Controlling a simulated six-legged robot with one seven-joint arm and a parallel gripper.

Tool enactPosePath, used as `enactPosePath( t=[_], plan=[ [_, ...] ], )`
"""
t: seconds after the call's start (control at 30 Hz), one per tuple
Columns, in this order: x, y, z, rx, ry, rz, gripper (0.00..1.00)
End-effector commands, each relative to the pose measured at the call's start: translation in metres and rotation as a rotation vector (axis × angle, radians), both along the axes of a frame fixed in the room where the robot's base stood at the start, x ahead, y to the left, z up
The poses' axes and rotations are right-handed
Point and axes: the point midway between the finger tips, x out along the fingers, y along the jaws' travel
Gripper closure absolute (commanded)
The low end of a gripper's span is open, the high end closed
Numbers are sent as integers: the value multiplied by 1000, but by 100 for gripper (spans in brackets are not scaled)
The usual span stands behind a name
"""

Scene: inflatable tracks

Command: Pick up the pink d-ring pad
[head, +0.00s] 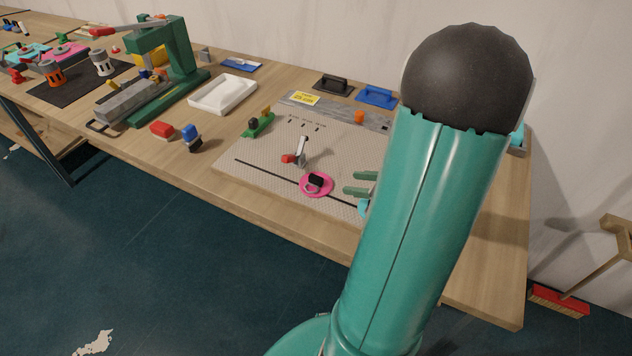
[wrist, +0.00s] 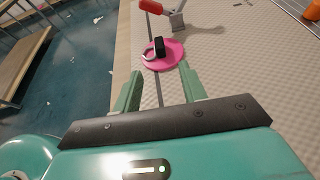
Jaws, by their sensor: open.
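The pink d-ring pad (head: 316,185) is a round pink disc with a black block and a pale ring on top. It lies flat on the beige textured mat (head: 250,170) near the table's front edge. In the wrist view the pad (wrist: 174,54) is just ahead of the fingertips, roughly centred between them. My gripper (head: 360,184) is open and empty, to the right of the pad in the head view. Its two green fingers also show in the wrist view (wrist: 159,83). They appear apart from the pad. My arm hides the right part of the mat.
A red-handled clamp (head: 297,156) stands on the mat just behind the pad. A green part (head: 258,125), a white tray (head: 223,94) and red and blue blocks lie farther left. A black float (head: 333,84) and a blue one (head: 377,96) lie at the back.

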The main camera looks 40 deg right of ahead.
Motion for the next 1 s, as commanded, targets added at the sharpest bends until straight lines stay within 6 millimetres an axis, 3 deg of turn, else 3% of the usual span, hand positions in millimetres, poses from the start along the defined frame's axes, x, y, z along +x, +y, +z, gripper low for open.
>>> enactPosePath(
  t=[0.2, 0.47, 0.73, 1.0],
  plan=[
    [37, 11, -16, 1, 1, 7, 58],
    [54, 16, -24, -1, 1, 7, 58],
    [90, 27, -39, -2, 1, 7, 58],
    [97, 28, -42, -2, 0, 4, 58]
  ],
)
